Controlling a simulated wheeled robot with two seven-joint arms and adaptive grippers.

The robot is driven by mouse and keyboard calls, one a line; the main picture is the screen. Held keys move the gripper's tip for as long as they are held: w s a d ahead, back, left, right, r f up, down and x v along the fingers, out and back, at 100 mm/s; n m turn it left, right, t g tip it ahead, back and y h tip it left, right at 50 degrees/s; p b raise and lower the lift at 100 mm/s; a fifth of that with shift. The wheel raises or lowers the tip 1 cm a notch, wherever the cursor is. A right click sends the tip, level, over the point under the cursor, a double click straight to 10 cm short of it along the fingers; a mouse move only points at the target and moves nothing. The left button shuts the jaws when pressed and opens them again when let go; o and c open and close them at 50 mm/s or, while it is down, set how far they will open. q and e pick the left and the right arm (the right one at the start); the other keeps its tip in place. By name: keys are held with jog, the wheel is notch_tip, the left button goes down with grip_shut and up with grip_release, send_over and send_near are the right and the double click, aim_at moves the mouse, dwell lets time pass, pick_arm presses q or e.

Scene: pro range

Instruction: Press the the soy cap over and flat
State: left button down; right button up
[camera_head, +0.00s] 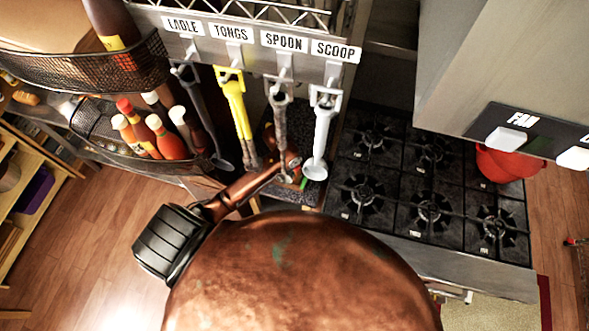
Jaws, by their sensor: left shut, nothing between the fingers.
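My left arm comes in from the left, and its copper-coloured end reaches the dark counter beside the hanging tools. My left gripper (291,178) is small and partly hidden there, low between the spoon and the scoop; its fingers look shut with nothing held. A small green piece (303,182) shows right beside it on the counter; I cannot tell whether it belongs to the soy bottle. No soy cap can be made out clearly. My right gripper is not in view.
A rail holds a ladle (203,110), yellow tongs (236,105), a spoon (280,125) and a scoop (322,135). Sauce bottles (165,138) stand in a wire basket (95,125) at left. A black stove (430,190) and a red pot (505,162) are at right.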

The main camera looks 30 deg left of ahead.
pick_arm(q)
jog(key=shift+f, duration=0.15)
jog(key=shift+w+a+f, duration=0.15)
jog(key=shift+w+a, duration=0.1)
jog(key=shift+w, duration=1.15)
jog(key=shift+w+a+f, duration=0.1)
jog(key=shift+w+a, duration=0.15)
jog(key=shift+w, duration=1.2)
jog(key=shift+w+a+f, duration=0.15)
jog(key=shift+w+a, duration=0.1)
jog(key=shift+w, duration=1.15)
